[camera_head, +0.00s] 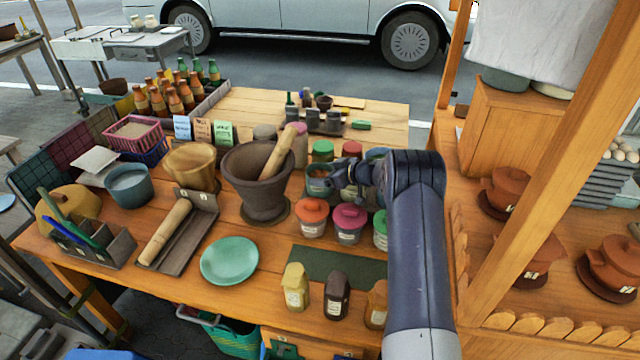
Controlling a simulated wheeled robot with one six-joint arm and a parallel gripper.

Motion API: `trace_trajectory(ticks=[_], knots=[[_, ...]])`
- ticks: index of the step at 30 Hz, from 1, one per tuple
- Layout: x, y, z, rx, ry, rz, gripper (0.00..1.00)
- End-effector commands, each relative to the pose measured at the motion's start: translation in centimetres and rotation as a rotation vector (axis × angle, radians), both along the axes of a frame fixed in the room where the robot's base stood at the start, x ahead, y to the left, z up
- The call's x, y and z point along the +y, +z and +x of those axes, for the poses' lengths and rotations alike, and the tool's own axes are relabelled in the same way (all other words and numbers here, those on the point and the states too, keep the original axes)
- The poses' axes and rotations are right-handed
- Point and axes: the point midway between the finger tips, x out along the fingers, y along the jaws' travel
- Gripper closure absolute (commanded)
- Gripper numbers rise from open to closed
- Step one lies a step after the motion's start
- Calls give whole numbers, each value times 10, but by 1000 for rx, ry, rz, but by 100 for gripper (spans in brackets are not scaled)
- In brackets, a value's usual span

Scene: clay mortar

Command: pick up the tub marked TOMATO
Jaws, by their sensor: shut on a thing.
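Several small labelled tubs with coloured lids stand in a cluster on the wooden table; their labels are too small to read, so I cannot tell which is marked TOMATO. My gripper (340,178) reaches in from the right and is shut on a teal-rimmed tub (319,188) in the middle row. My fingers partly cover its right side. Just in front stand an orange-lidded tub (313,218), a magenta-lidded tub (349,224) and a green-lidded tub (380,230). Behind are another green-lidded tub (322,151) and a red-lidded tub (352,149). My arm hides the area to the right.
A dark stone mortar (262,205) with a wooden pestle stands close on the left. A dark green mat (337,266) lies in front, with several small jars (296,288) along the edge. A green plate (229,261) lies front left. A wooden post (545,190) rises at right.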

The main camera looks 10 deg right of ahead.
Motion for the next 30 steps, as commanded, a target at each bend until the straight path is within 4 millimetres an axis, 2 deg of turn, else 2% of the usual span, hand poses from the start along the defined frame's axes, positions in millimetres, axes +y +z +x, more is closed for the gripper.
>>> trace_trajectory(ticks=[1,8,20,26,30], knots=[[0,0,0,0,0,0,52],[0,2,0,-2,0,1,70],[0,8,1,-3,1,0,70],[0,31,1,-8,2,-1,70],[0,61,1,-10,1,-2,70]])
